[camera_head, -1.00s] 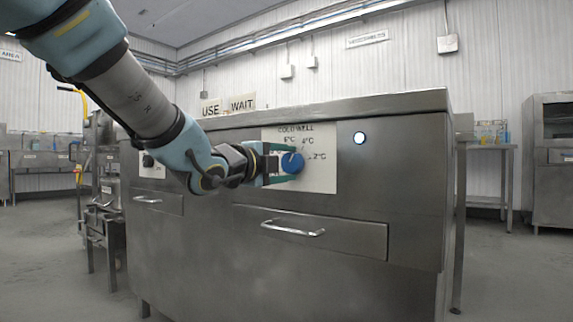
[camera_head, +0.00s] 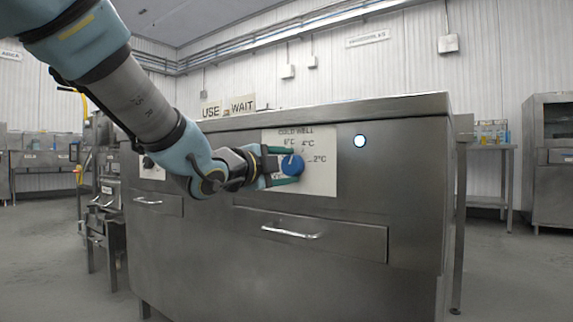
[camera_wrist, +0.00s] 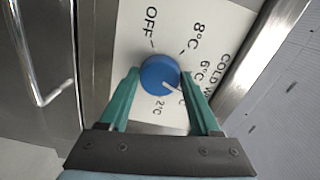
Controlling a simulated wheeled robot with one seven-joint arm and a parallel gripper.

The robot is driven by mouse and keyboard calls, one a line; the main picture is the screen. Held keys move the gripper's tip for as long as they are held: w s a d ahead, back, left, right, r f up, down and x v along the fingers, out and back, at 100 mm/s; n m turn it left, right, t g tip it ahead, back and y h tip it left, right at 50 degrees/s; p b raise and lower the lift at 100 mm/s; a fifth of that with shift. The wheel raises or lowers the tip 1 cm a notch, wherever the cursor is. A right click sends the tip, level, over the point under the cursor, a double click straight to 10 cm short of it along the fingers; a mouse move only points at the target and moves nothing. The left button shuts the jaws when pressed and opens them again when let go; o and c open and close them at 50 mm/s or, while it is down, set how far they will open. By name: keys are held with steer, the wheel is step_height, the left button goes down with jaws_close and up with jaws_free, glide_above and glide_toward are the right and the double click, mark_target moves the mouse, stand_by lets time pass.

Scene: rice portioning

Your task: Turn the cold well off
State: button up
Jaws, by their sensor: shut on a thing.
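The blue cold well knob (camera_head: 292,166) sits on a white dial plate (camera_head: 325,180) marked COLD WELL on the steel cabinet front. In the wrist view the knob (camera_wrist: 158,76) has a white pointer mark aimed at the lower right, near the 4°C label, which a finger partly hides. The OFF label (camera_wrist: 151,27) shows at the top left of the dial there. My gripper (camera_head: 284,167) is shut on the knob, with one green finger on each side of it. The wrist view also shows my gripper (camera_wrist: 160,78) around the knob.
A round light (camera_head: 360,141) glows right of the dial plate. A drawer (camera_head: 350,240) with a bar handle lies below the dial. A second control plate is partly hidden behind my arm at left.

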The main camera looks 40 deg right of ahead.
steer(key=n+p, duration=0.3)
steer(key=n, duration=0.4)
steer(key=n+p, duration=0.2)
steer(key=n, duration=0.2)
steer(key=shift+r, duration=0.1)
steer(key=n+p, duration=0.2)
steer(key=n, duration=0.1)
steer(key=shift+n+p, duration=0.3)
steer(key=n+p, duration=0.2)
steer(key=n, duration=0.1)
steer(key=shift+n, duration=0.3)
steer(key=n+p, duration=0.3)
steer(key=shift+n, duration=0.3)
steer(key=n+p, duration=0.2)
steer(key=n, duration=0.1)
steer(key=shift+n+p, duration=1.15)
steer(key=shift+n, duration=0.55)
